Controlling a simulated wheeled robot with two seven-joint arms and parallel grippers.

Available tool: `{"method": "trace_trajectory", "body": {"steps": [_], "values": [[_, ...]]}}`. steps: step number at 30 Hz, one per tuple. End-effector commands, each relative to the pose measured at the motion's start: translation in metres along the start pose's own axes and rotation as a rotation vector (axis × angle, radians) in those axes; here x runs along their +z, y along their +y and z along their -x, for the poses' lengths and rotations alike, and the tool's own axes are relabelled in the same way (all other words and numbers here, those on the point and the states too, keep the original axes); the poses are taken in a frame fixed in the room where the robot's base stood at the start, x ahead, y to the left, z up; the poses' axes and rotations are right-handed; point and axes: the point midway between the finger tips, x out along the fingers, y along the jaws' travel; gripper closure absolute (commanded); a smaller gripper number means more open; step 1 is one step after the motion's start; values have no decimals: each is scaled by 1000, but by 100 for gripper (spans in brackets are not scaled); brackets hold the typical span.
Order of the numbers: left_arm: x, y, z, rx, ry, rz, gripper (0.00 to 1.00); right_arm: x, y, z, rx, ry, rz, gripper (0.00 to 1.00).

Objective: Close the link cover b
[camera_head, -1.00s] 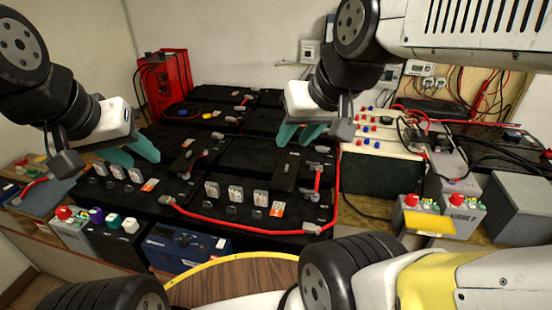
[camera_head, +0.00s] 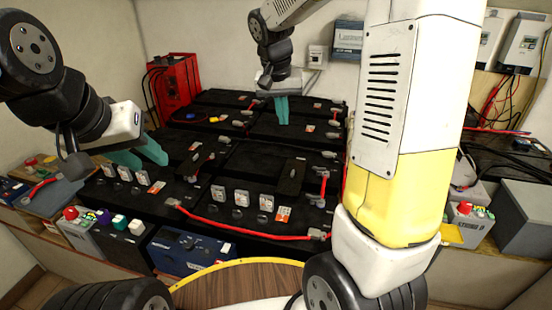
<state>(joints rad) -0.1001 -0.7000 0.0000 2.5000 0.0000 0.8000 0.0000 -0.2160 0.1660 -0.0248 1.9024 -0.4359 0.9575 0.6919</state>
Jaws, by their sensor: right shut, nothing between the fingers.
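The black batteries (camera_head: 235,165) stand in rows on the bench. A dark raised strip, possibly a link cover (camera_head: 291,177), is on the middle-right battery. Another dark strip (camera_head: 190,166) is on the battery to its left. I cannot tell which one is link cover b, nor clearly whether either is open or closed. My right gripper (camera_head: 282,122) points down over the back rows, shut and empty, behind the middle-right strip. My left gripper (camera_head: 148,163) is open and empty over the left front batteries, left of the left strip.
Red cables (camera_head: 245,234) run along the front batteries. Clear-looking upright caps (camera_head: 241,198) stand along the front row. A red charger (camera_head: 174,88) is at the back left. Grey batteries (camera_head: 470,222) are at the right. My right arm hides much of the right side.

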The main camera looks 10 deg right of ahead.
Motion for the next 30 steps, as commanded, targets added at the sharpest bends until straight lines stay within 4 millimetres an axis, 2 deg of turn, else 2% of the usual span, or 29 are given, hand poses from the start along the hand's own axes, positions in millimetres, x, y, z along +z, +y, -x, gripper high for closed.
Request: {"method": "trace_trajectory", "body": {"steps": [1,3,9,12,16,19,23,30], "values": [[0,0,0,0,0,0,64,-12,-11,-20,39,-12,-12,100],[0,0,0,0,0,0,64,-29,-24,-44,94,-15,-38,100],[0,0,0,0,0,0,64,-64,-62,-122,247,7,-113,100],[0,0,0,0,0,0,64,-75,-81,-164,319,35,-146,100],[0,0,0,0,0,0,64,-81,-100,-209,391,78,-182,100],[0,0,0,0,0,0,64,-83,-110,-233,425,106,-201,100],[0,0,0,0,0,0,64,-83,-116,-249,447,126,-213,100],[0,0,0,0,0,0,64,-84,-106,-272,451,127,-218,100]]}}
